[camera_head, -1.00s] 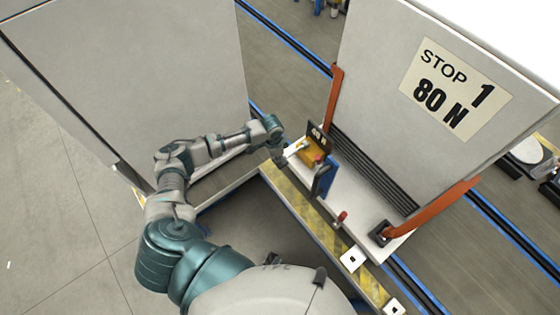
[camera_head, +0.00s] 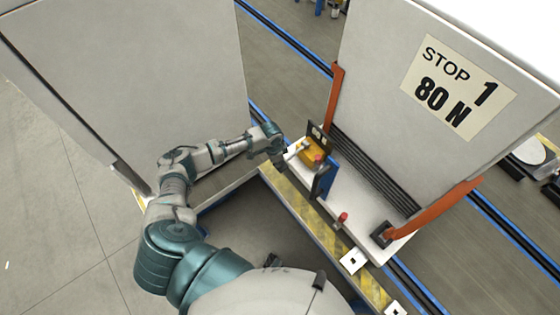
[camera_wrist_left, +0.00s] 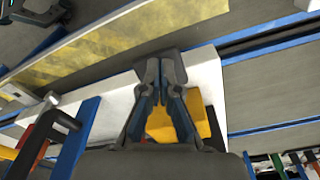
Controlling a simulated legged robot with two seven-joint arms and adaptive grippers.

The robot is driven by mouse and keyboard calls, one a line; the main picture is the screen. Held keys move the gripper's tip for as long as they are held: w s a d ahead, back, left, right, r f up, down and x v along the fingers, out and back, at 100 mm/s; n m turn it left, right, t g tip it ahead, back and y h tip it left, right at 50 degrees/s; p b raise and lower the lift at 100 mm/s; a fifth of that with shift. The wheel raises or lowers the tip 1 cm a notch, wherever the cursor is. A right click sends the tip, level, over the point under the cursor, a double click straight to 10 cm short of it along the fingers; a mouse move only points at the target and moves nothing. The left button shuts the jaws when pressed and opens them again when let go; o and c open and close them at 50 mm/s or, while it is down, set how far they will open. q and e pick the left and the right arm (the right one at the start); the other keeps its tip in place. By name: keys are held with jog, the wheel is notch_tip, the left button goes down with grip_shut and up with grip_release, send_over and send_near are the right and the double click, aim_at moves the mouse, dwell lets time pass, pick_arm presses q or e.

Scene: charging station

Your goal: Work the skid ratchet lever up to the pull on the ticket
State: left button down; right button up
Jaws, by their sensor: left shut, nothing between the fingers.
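The ticket (camera_head: 459,87) is a cream label reading "STOP 1 80 N" on the large grey panel at the right. The ratchet unit, with an orange-yellow body (camera_head: 309,153), sits on the white skid deck beside a blue plate (camera_head: 325,178). A small red knob (camera_head: 318,158) shows at it. Which part is the lever is too small to tell. My left gripper (camera_head: 279,160) is just left of the unit. In the left wrist view, my left gripper (camera_wrist_left: 162,62) is shut and empty, partly covering the yellow body (camera_wrist_left: 160,125). My right gripper is out of view.
A yellow-striped edge (camera_head: 305,212) runs along the front of the deck. A second red knob (camera_head: 342,217) stands farther along it. Another large grey panel (camera_head: 130,80) stands behind my left arm.

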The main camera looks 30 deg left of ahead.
pick_arm(q)
jog(key=s+a+p, duration=0.1)
jog(key=s+a+r+p, duration=0.1)
jog(key=shift+a+p, duration=0.1)
jog(key=shift+p, duration=0.3)
notch_tip(320, 180, up, 12)
jog(key=a, duration=0.1)
jog(key=shift+s, duration=0.4)
jog(key=shift+f, duration=0.1)
dwell(1.9)
